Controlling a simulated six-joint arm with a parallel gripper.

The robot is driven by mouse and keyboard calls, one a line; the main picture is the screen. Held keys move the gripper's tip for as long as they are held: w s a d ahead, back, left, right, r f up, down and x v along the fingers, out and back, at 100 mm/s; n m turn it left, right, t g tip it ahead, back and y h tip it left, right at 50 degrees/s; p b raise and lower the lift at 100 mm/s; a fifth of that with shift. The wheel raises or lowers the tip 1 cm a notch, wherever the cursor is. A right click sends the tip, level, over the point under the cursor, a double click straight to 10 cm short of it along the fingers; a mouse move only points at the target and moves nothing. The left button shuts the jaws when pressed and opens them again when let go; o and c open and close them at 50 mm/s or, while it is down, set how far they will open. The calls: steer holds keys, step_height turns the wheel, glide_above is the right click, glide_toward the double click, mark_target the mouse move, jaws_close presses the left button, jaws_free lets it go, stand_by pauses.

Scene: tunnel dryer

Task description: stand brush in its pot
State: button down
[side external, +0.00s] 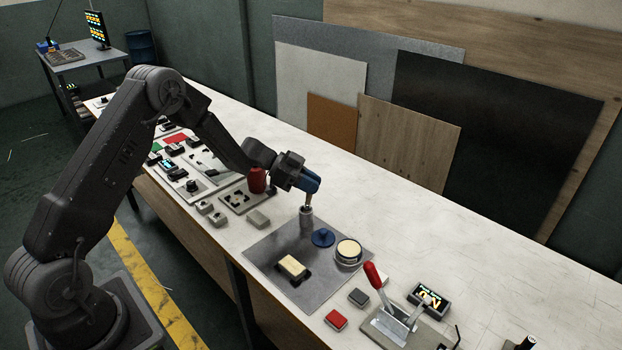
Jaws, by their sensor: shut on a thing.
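My gripper (309,182), with a blue end, points down over the far part of the grey metal sheet (262,250). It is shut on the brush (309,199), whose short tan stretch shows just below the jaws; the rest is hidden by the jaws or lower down. Directly below is a small grey cylinder (306,214), which looks like the pot. The brush's lower end meets or overlaps its top. I cannot tell whether the brush is inside it or touching it.
On the sheet are a blue knobbed disc (323,238), a round tin with cream contents (348,251) and a pale yellow block (292,266) in a dark holder. A red-handled lever (374,275) stands at right.

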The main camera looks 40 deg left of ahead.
steer(key=shift+f, duration=0.1)
steer(key=c, duration=1)
jaws_free()
steer(key=v, duration=1.4)
steer(key=shift+d, duration=0.1)
